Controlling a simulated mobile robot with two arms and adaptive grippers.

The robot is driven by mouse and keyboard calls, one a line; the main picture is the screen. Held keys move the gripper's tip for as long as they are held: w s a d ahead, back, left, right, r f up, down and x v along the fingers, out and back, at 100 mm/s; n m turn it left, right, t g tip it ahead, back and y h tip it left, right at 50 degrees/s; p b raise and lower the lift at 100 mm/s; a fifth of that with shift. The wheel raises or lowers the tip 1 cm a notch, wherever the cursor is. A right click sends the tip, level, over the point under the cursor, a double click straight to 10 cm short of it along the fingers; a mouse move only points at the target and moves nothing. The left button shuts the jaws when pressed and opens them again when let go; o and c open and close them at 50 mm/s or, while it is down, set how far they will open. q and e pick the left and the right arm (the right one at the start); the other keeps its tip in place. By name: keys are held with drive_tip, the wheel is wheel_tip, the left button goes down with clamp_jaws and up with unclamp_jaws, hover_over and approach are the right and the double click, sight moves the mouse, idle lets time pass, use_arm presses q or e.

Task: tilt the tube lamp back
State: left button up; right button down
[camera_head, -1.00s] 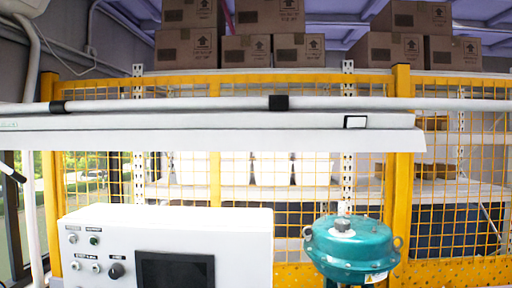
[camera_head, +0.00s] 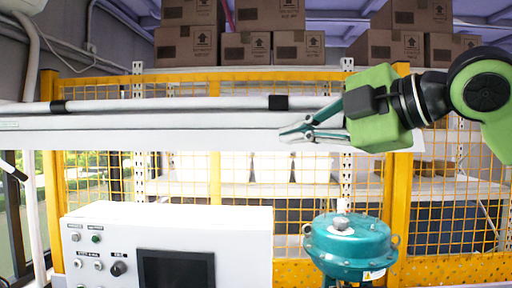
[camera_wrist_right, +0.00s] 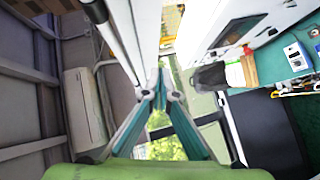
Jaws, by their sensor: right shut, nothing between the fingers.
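The tube lamp (camera_head: 150,139) is a long white bar running across the head view from the left edge, above the control box. A round white rail with black clamps runs just above it. My right gripper (camera_head: 290,132) comes in from the right, its fingertips together and empty, overlapping the lamp's front face in the picture. I cannot tell whether it touches. My left gripper is not in view.
A white control box (camera_head: 225,222) with a dark screen stands below the lamp. A teal valve actuator (camera_head: 350,245) stands to its right. A yellow mesh fence (camera_head: 402,190) and shelves with cardboard boxes (camera_head: 390,48) are behind.

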sight(256, 148)
drive_tip(key=p+x, duration=0.2)
drive_tip(key=x, duration=0.2)
drive_tip(key=w+d+p+x, duration=0.1)
drive_tip(key=p+x, duration=0.1)
drive_tip(key=x, duration=0.2)
drive_tip(key=p+x, duration=0.2)
drive_tip(key=x, duration=0.2)
drive_tip(key=shift+w+d+p, duration=0.25)
drive_tip(key=shift+w+p, duration=0.05)
drive_tip(key=shift+w, duration=0.1)
drive_tip(key=shift+w+d+f, duration=0.2)
drive_tip(key=shift+w+f, duration=0.05)
drive_tip(key=shift+w, duration=0.1)
drive_tip(key=shift+a, duration=0.15)
